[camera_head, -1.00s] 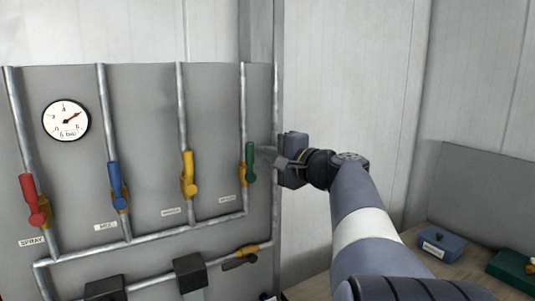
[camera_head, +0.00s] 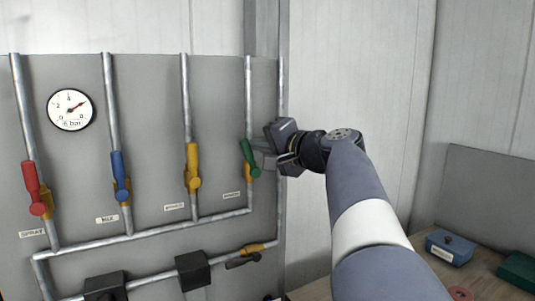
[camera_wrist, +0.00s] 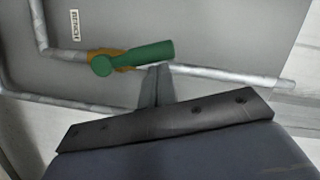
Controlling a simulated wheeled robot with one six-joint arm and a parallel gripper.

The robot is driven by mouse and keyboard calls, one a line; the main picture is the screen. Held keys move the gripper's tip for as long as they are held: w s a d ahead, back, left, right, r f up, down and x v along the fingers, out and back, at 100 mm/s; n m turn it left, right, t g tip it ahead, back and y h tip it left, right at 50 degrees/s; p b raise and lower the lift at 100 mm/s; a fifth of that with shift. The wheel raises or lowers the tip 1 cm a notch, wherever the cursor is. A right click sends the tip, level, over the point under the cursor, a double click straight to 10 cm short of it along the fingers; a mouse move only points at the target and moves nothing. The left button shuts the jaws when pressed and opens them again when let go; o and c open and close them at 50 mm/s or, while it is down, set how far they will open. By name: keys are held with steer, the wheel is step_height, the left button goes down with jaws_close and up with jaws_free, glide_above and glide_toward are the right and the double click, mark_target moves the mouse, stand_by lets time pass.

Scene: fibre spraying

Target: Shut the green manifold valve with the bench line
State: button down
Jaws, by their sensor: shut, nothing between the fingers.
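My gripper (camera_head: 264,160) is shut and empty, at the right side of the handle. In the wrist view the green handle (camera_wrist: 150,53) lies over its yellow-orange valve body, and my shut fingertips (camera_wrist: 157,72) are right beside it. They look touching or nearly so.
To the left are a yellow handle (camera_head: 193,165), a blue handle (camera_head: 119,176) and a red handle (camera_head: 33,188), all roughly upright. A gauge (camera_head: 70,110) is at upper left. A lower yellow valve (camera_head: 252,249) has a dark handle. A blue box (camera_head: 450,246) stands on the bench at right.

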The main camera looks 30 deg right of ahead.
mark_target(245, 152)
steer(key=a+n+b, duration=0.1)
steer(key=a+n, duration=0.1)
steer(key=shift+f+n+h+b, duration=0.2)
steer(key=shift+n+h+b, duration=0.1)
steer(key=shift+h+b, duration=0.1)
steer(key=a+n+b, duration=0.2)
steer(key=n, duration=0.1)
steer(key=shift+s+f+g+h, duration=0.1)
steer(key=shift+f+g+h, duration=0.25)
steer(key=shift+g+h, duration=0.05)
steer(key=a+f+n+h+b, duration=0.1)
steer(key=n+b, duration=0.1)
steer(key=a+f+n+h+b, duration=0.1)
steer(key=n+b, duration=0.1)
steer(key=shift+a+f+n, duration=0.3)
steer(key=shift+a+f, duration=0.1)
steer(key=shift+f, duration=0.1)
